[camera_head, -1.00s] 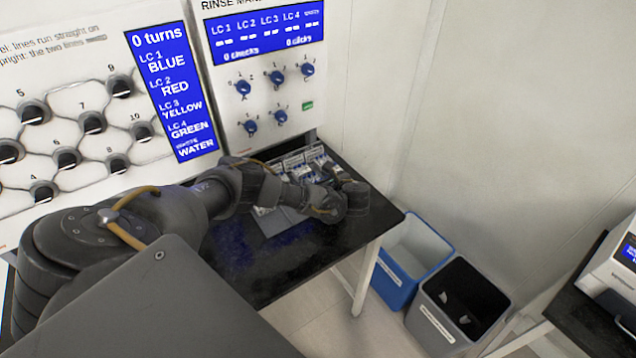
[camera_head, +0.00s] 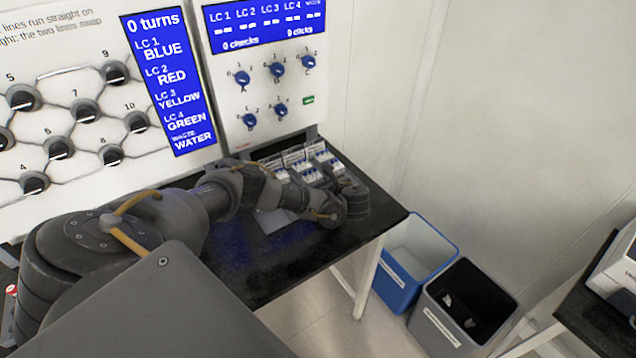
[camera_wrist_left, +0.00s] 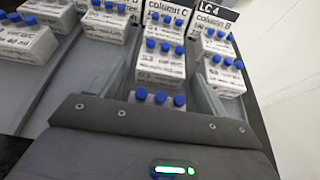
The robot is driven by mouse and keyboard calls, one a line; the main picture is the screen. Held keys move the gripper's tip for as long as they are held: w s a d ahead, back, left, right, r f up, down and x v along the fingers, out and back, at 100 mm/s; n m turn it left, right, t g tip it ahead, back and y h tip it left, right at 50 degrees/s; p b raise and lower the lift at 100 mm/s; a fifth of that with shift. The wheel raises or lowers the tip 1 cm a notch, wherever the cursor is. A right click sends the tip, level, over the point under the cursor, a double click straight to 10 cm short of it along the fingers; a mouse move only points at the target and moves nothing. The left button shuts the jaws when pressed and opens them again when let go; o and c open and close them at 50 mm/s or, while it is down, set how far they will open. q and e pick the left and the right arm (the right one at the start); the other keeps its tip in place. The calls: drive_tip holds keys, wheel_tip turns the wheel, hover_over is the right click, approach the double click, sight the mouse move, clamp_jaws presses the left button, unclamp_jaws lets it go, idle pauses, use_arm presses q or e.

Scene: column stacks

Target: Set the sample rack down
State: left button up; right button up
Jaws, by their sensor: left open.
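My left gripper (camera_head: 345,203) is at the right end of the dark bench, over the grey tray. In the left wrist view its two grey fingers (camera_wrist_left: 163,92) are spread apart. A white sample rack with blue caps (camera_wrist_left: 158,65), its label seeming to read S3, stands just beyond the palm between the fingers' lines. More blue caps (camera_wrist_left: 157,97) show right at the palm's edge; their rack's body is mostly hidden by the palm. I cannot tell whether the fingers touch a rack. In the head view several blue-capped racks (camera_head: 312,168) show behind the gripper. My right gripper is not in view.
The grey tray (camera_wrist_left: 85,70) has lanes with signs "column C" (camera_wrist_left: 168,12) and "LC 4" (camera_wrist_left: 215,10). A panel with blue knobs (camera_head: 265,95) stands behind. A blue bin (camera_head: 415,260) and a grey bin (camera_head: 462,305) stand right of the bench (camera_head: 280,270).

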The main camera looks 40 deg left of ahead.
use_arm(q)
drive_tip(key=shift+d+r, duration=0.15)
drive_tip(key=shift+d, duration=0.35)
drive_tip(key=b+v, duration=0.1)
drive_tip(key=v, duration=0.4)
drive_tip(key=shift+d, duration=0.15)
drive_tip(key=p+v, duration=0.2)
drive_tip(key=p, duration=0.1)
drive_tip(key=r+p+v, duration=0.1)
drive_tip(key=p+v, duration=0.1)
drive_tip(key=p, duration=0.1)
drive_tip(key=shift+s+p, duration=0.1)
drive_tip(key=shift+p, duration=0.25)
drive_tip(key=shift+s+d+p, duration=0.2)
drive_tip(key=shift+d+p, duration=0.45)
drive_tip(key=shift+s+f, duration=0.1)
